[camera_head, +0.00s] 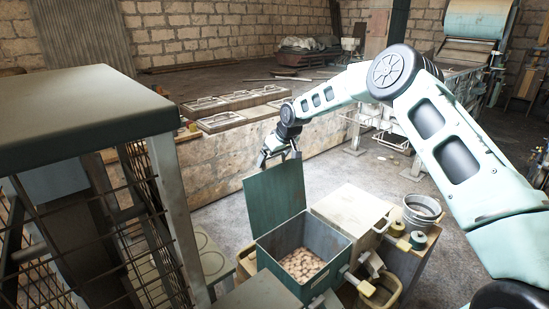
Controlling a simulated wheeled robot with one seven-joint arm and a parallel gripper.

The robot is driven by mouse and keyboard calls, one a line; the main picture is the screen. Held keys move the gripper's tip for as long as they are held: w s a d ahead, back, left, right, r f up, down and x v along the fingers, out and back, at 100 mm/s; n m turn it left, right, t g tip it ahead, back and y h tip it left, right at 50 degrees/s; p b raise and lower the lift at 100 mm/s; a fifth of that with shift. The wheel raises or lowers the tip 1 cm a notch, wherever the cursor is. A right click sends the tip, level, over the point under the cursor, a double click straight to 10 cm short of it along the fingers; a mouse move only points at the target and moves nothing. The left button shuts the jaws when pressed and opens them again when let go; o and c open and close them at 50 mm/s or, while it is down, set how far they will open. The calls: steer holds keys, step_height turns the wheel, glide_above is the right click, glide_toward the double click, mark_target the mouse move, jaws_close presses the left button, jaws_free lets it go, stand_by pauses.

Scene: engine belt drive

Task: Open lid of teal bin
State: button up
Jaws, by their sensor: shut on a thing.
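The teal bin (325,266) stands open at the lower middle of the head view, with many small round tan pieces in it. Its flat teal lid (275,199) stands raised, close to upright, along the bin's far left side. My gripper (279,160) is at the lid's top edge and shut on it. The exact contact of the fingers is small and partly hidden behind the lid.
A pale lidded box (352,214) stands right of the bin, with a metal bucket (422,213) beyond it. A dark-topped metal cage rack (90,105) fills the left. A low stone wall (230,158) runs behind the lid. Open floor lies behind the bins.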

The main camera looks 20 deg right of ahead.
steer(key=o, duration=1)
steer(key=shift+r, duration=0.15)
steer(key=shift+o, duration=0.2)
steer(key=b+v, duration=0.5)
steer(key=v, duration=1.2)
steer(key=shift+r+b, duration=0.2)
steer(key=shift+b, duration=0.2)
steer(key=s+a+f+n+g+b, duration=0.1)
steer(key=s+a+f+g, duration=0.15)
steer(key=s+a, duration=0.85)
steer(key=s+a+f+n+g+b, duration=0.15)
steer(key=s+a+f, duration=0.25)
steer(key=s+a, duration=0.7)
steer(key=s+d+f, duration=0.1)
steer(key=s+f, duration=0.2)
steer(key=s, duration=1)
steer(key=s+d+f+n+g+h, duration=0.1)
steer(key=s+f, duration=0.3)
steer(key=s, duration=0.9)
steer(key=shift+s+d, duration=0.2)
steer(key=shift+d, duration=0.4)
